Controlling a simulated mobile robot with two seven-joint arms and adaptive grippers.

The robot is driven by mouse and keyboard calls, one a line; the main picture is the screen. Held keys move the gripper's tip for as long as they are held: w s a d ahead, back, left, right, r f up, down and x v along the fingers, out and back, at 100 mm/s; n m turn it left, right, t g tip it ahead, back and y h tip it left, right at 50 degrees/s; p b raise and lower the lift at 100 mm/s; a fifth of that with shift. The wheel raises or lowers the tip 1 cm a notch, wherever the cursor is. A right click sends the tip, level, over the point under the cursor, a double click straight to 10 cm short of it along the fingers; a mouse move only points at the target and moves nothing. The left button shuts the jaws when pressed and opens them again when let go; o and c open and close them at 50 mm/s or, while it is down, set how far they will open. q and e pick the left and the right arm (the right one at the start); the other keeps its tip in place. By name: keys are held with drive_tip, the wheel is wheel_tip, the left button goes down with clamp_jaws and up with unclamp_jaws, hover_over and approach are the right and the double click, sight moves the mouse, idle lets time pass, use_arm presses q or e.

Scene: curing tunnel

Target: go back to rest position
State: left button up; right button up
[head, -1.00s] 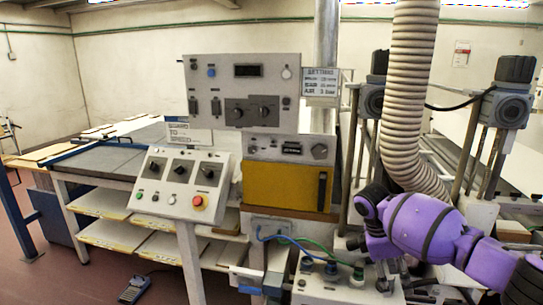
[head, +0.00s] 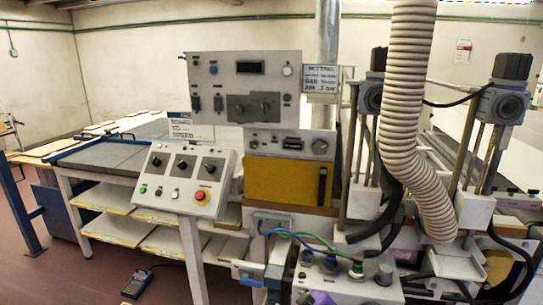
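Neither of my grippers shows in the head view. A small purple patch at the bottom edge, in front of the valve block, looks like part of my arm; too little shows to tell which part. The control panel (head: 244,88) with dials and a small display stands upright in the middle. The yellow panel (head: 283,181) is below the control panel.
The valve block (head: 345,285) with blue and green hoses is at the bottom centre. A ribbed hose (head: 402,120) hangs at the right beside motor posts (head: 505,100). A grey-topped table (head: 110,158) with shelves is at left. A foot pedal (head: 137,283) lies on the floor.

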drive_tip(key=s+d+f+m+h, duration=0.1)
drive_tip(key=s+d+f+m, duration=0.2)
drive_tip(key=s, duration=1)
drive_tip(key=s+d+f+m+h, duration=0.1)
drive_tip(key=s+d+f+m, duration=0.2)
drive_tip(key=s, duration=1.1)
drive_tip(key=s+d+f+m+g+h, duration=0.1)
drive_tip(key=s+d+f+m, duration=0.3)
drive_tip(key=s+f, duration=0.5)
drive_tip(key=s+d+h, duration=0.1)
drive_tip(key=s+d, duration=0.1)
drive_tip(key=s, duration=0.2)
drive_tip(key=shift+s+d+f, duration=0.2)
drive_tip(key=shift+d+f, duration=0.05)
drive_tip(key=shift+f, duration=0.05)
